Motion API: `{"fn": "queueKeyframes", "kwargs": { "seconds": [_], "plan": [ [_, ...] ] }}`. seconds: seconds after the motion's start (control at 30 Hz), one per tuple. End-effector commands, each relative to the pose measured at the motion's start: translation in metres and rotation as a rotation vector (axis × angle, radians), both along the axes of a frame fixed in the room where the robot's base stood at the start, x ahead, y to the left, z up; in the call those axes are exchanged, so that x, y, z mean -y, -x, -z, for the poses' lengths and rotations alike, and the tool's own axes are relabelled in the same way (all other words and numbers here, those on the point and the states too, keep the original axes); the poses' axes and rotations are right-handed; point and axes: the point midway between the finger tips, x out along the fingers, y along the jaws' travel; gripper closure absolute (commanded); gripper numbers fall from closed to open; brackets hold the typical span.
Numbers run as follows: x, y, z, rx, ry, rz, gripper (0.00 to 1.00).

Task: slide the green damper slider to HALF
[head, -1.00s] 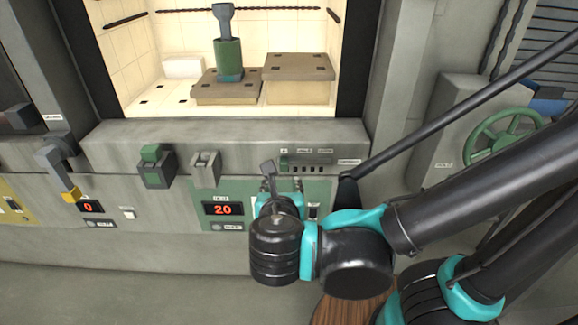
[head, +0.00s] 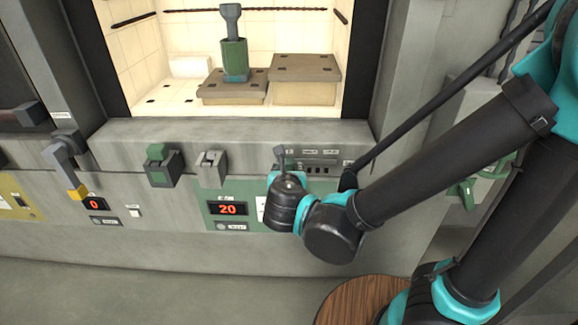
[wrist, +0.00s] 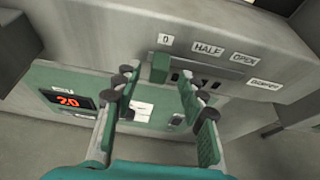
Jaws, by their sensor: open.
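The green damper slider (wrist: 160,67) stands at the left end of its dark slot, under the "0" label (wrist: 166,39) in the wrist view. The HALF label (wrist: 208,48) and the OPEN label (wrist: 244,59) lie to its right. My gripper (wrist: 157,78) is open and empty, with its fingers pointing at the panel. The slider appears between the two fingertips in the picture. I cannot tell whether either finger touches it. In the head view my gripper (head: 280,156) is in front of the left end of the damper panel, and the slider is mostly hidden there.
A red display (head: 227,209) reading 20 sits on the green panel left of my gripper. Levers (head: 212,168) stick out farther left. Above is a lit chamber with a green-and-grey object (head: 234,58) on a block. A dark bar slants at the right.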

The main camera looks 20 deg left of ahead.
Motion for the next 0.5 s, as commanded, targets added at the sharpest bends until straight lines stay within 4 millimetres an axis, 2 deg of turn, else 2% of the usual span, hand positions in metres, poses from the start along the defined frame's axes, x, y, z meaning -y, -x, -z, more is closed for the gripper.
{"fn": "queueKeyframes", "kwargs": {
  "seconds": [0.2,0.5],
  "plan": [
    [-0.005,-0.022,0.009,0.0,0.0,0.002,0.59],
    [-0.007,-0.029,0.012,0.0,0.0,-0.001,0.59]
  ]
}}
